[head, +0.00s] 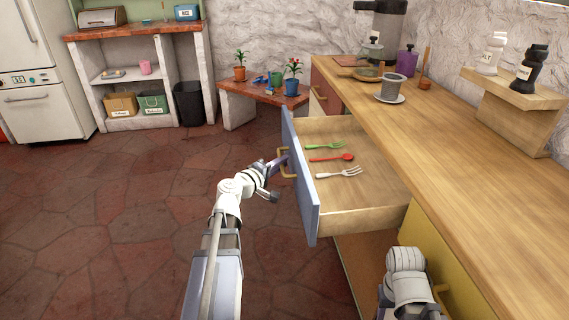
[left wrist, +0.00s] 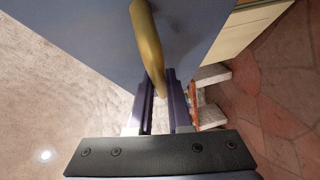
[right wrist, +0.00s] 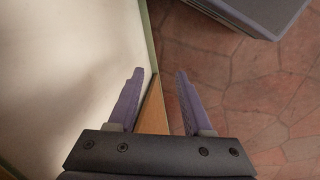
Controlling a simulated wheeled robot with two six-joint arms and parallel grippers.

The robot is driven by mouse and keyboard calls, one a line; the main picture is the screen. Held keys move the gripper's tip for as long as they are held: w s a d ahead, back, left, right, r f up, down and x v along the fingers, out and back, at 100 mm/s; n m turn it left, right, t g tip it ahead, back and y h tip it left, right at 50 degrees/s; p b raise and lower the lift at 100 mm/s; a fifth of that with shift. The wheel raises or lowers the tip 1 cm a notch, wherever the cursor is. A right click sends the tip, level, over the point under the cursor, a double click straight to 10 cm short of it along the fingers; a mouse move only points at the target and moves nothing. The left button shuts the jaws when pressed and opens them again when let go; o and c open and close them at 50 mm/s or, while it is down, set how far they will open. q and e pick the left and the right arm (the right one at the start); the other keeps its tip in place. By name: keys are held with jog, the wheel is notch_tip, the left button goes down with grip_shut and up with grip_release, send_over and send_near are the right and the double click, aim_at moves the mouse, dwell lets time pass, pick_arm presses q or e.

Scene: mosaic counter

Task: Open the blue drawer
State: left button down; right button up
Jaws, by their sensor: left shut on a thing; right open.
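The blue drawer (head: 302,178) stands well out from the wooden counter, with its inside in view. A green fork (head: 325,146), a red spoon (head: 332,157) and a white fork (head: 339,172) lie in it. My left gripper (head: 279,167) is at the drawer front, shut on its brass handle (head: 287,162). In the left wrist view the handle (left wrist: 148,45) runs down between the fingers against the blue front. My right gripper (right wrist: 156,95) is open and empty in the right wrist view. In the head view its fingers are hidden; only my right arm shows low by the counter.
The counter top (head: 465,155) holds a grey cup on a saucer (head: 391,90), a purple canister (head: 407,62) and a raised shelf with two shakers (head: 515,90). A yellow front (head: 440,262) lies beside my right arm. The tiled floor (head: 130,220) at left is clear.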

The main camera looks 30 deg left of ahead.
pick_arm(q)
jog(key=c, duration=0.8)
grip_release()
jog(key=shift+c, duration=0.2)
jog(key=p+v, duration=0.1)
jog(key=v, duration=0.6)
jog(key=shift+s, duration=0.4)
